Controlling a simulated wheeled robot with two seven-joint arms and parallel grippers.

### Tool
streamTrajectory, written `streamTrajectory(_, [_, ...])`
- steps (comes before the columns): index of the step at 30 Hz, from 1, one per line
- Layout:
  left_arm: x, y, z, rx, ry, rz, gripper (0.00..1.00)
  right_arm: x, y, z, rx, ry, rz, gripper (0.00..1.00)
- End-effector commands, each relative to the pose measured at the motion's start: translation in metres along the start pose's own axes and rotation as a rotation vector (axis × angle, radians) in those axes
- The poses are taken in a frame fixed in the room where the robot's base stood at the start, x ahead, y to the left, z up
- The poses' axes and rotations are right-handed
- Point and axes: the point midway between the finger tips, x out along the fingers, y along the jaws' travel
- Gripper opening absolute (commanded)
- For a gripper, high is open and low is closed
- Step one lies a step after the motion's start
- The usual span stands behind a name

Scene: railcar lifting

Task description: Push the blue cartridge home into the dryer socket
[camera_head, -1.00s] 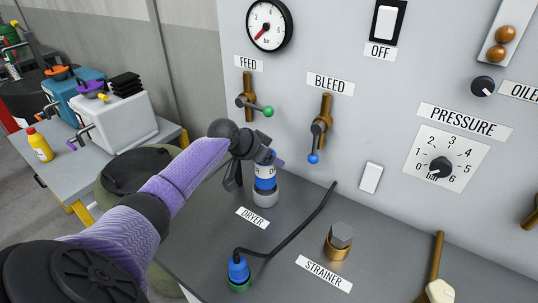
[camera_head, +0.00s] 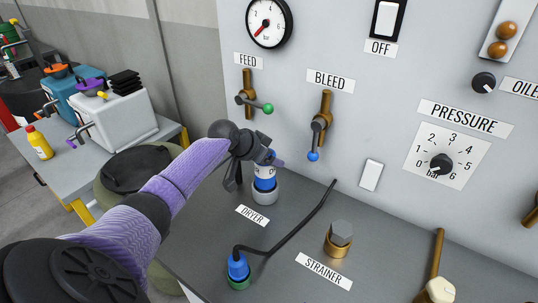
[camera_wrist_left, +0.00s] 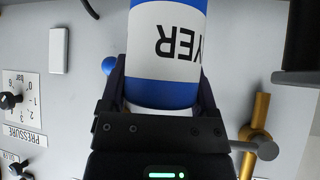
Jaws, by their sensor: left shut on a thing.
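The blue cartridge (camera_head: 264,180) with a white label stands upright at the dryer socket (camera_head: 265,196), a pale grey ring on the dark bench top. Its lower end is within or right above the ring; how deep it sits I cannot tell. My left gripper (camera_head: 258,163) is shut on the upper part of the cartridge. In the left wrist view the cartridge (camera_wrist_left: 168,40), with part of the word DRYER upside down, stands between the fingers of my left gripper (camera_wrist_left: 163,95). My right gripper is not in view.
The DRYER label (camera_head: 252,215) lies in front of the socket. A black cable runs from a blue plug (camera_head: 238,267) towards the panel. The strainer cap (camera_head: 339,238) stands to the right. The FEED valve (camera_head: 248,95) and BLEED valve (camera_head: 321,125) stick out of the panel behind.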

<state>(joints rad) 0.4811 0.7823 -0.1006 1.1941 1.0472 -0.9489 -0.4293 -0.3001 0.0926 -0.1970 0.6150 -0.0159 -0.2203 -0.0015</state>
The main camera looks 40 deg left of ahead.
Motion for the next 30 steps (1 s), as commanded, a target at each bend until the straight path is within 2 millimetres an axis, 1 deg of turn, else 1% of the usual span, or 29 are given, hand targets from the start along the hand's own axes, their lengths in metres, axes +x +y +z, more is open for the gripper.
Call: streamTrajectory(30, [0.018, 0.000, 0.018, 0.000, 0.001, 0.000, 0.00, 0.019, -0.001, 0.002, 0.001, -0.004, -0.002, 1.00])
